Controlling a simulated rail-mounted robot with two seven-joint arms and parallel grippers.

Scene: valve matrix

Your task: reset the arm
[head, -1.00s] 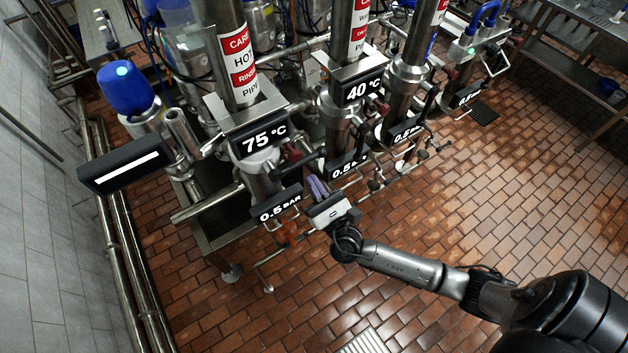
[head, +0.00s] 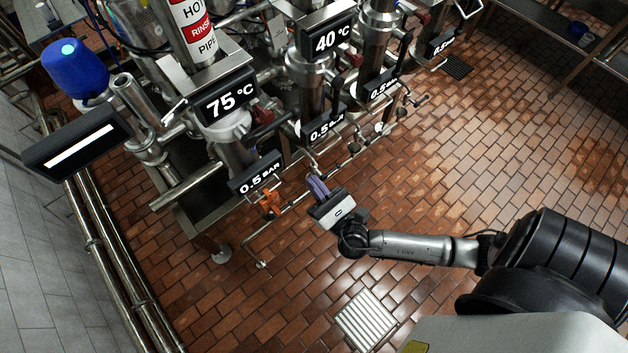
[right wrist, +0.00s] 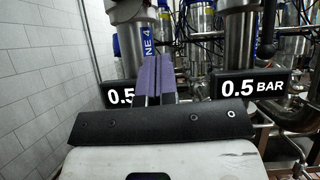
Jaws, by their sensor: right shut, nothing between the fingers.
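My right gripper (head: 318,188) shows in the head view, in front of the lower pipes of the valve rig. Its purple fingers are together with nothing between them. The fingers also show in the right wrist view (right wrist: 155,78), pointing toward the rig. My right arm (head: 420,248) reaches in from the right, over the tiled floor. The gripper appears apart from the pipes and handles. My left gripper is not in view.
An orange valve handle (head: 270,203) lies left of the gripper. Pressure displays (head: 257,173) and temperature displays (head: 228,98) stand on the rig. A blank-bar display (head: 78,144) is at the left. The brown tiled floor (head: 480,165) is open at the right.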

